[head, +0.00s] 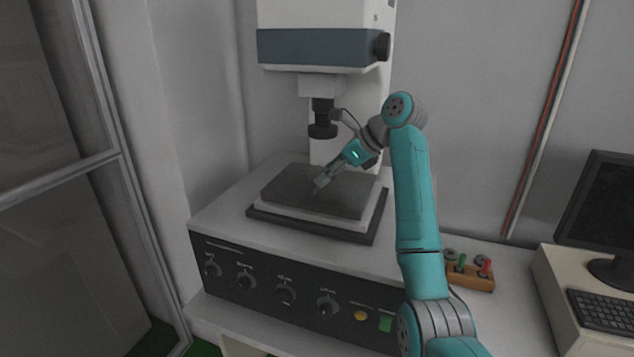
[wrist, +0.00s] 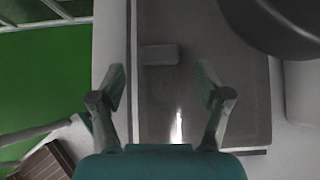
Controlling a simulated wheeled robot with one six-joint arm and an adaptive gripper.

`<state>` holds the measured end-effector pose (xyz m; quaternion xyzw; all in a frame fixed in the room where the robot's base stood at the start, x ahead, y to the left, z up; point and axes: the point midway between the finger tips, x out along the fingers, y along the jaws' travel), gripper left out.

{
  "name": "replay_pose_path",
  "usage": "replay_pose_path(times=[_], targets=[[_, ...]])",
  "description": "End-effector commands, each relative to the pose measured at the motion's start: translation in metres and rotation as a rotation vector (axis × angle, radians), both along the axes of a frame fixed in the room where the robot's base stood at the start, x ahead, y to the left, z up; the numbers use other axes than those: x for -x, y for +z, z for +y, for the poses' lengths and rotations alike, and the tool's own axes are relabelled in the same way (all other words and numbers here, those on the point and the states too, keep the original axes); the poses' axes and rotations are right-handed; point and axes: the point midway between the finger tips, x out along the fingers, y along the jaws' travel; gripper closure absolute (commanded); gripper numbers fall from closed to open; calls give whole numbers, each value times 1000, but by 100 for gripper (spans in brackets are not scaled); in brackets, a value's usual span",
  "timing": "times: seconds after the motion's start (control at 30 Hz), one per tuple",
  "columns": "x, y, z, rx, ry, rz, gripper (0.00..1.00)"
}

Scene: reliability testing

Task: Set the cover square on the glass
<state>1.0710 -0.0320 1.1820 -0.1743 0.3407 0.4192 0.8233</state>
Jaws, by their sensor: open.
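My gripper (head: 320,186) is open over the dark stage plate (head: 345,197) of the microscope-like machine. In the wrist view its fingers (wrist: 164,90) stand wide apart with nothing between them. A small grey rectangular piece (wrist: 160,54) lies flat on the plate, beyond the fingertips and slightly left of the plate's middle. I cannot tell whether it is the glass, the cover or both. A narrow bright streak (wrist: 177,127) shows on the plate between the finger bases; it may be glare. No separate cover can be made out in either view.
The machine's black lens barrel (head: 322,122) hangs above the plate, close to my wrist. Knobs line the front panel (head: 285,290). A small orange-brown block (head: 470,279) stands at the right. A monitor (head: 610,215) and keyboard (head: 603,308) are farther right.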

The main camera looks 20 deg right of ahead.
Motion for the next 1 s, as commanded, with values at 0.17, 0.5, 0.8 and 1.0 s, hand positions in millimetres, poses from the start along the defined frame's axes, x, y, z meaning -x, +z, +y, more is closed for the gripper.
replay_pose_path(times=[0.17,0.5,0.8,1.0], targets=[[14,25,-20,0,-2,-2,24],[26,45,-37,-3,-1,-4,24],[26,45,-37,-3,-1,-4,24],[26,45,-37,-3,-1,-4,24]])
